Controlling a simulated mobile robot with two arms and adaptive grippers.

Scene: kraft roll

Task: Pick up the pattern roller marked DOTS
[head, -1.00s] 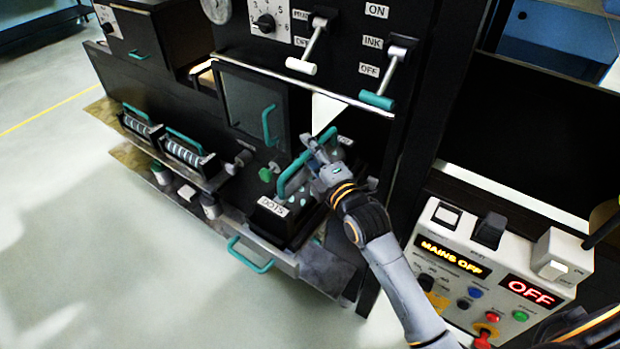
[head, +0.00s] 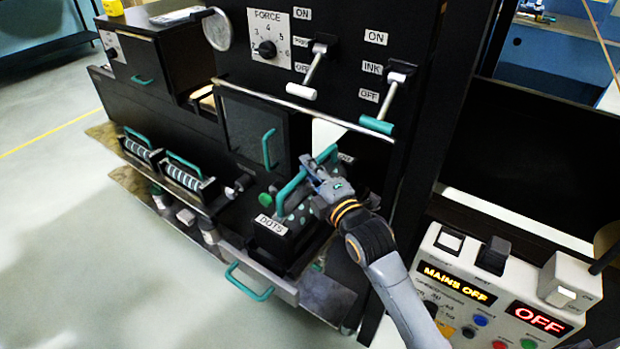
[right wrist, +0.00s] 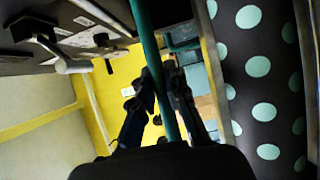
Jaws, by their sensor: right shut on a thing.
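The pattern roller marked DOTS (head: 298,220) is dark with pale teal dots, in a black frame with a white DOTS label and a teal bar handle. My right gripper (head: 316,183) is shut on that handle from the right side. In the right wrist view, the teal handle (right wrist: 147,45) runs between the two fingers (right wrist: 164,88), and the dotted roller surface (right wrist: 262,65) is at the right. The roller is at the right end of the press front. Whether its underside touches the ledge is hidden. My left gripper is not in view.
Two striped rollers with teal handles (head: 186,176) sit on the ledge to the left. A teal drawer handle (head: 247,283) juts out below. Levers (head: 386,108) are above. A control box (head: 500,285) reading MAINS OFF stands at right. The floor at left is clear.

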